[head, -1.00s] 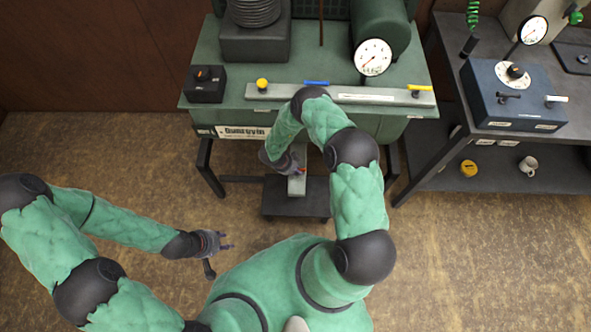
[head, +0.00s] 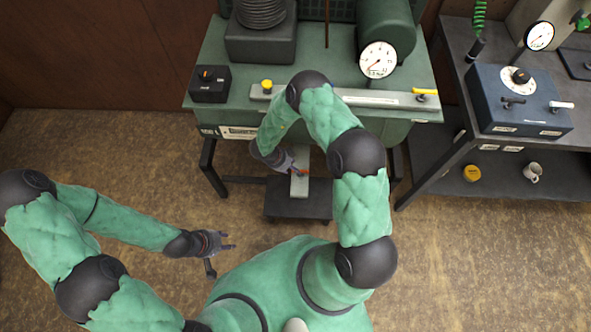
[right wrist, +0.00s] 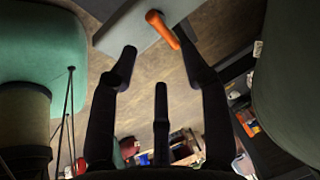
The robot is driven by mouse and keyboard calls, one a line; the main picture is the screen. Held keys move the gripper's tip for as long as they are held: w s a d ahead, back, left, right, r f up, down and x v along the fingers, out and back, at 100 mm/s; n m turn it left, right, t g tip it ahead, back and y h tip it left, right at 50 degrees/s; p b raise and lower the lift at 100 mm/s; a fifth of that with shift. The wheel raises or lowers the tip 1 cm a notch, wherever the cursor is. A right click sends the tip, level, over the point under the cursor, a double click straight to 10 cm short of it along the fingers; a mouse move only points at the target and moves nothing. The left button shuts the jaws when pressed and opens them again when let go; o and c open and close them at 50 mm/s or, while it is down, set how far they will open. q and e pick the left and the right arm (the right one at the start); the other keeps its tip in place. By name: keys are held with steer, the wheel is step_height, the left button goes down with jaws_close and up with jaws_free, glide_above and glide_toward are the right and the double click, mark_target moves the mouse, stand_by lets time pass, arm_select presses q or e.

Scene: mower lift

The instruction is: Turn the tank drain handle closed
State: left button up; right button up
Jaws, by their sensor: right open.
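An orange handle (right wrist: 162,30) sticks out from a pale grey block (right wrist: 118,28) in the right wrist view. It lies between the fingertips of my right gripper (right wrist: 155,48), close to the right-hand finger. The fingers are spread apart; whether one touches the handle I cannot tell. In the head view my right gripper (head: 290,166) reaches below the green bench's front edge. A small bit of orange handle (head: 302,173) shows beside it over the grey block (head: 299,186). My left gripper (head: 222,243) is open and empty over the floor at lower left.
A second bench with a blue box (head: 515,100) stands right.

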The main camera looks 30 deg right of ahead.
steer(key=shift+v, duration=1.95)
arm_select(q)
steer(key=shift+r+p, duration=0.85)
arm_select(e)
steer(key=s+a+r+n+y, duration=0.2)
steer(key=s+a+n+y, duration=0.2)
steer(key=s+n, duration=0.5)
steer(key=s+a+r+n+t+y, duration=0.1)
steer(key=s+a+r+n+y, duration=0.2)
steer(key=n, duration=1)
steer(key=s+a+y, duration=0.2)
steer(key=s+a, duration=0.3)
steer(key=s, duration=0.1)
steer(key=shift+a+n, duration=0.2)
steer(key=shift+n, duration=0.1)
arm_select(q)
steer(key=shift+o, duration=0.3)
arm_select(e)
steer(key=shift+w+r, duration=0.1)
steer(key=shift+r, duration=0.05)
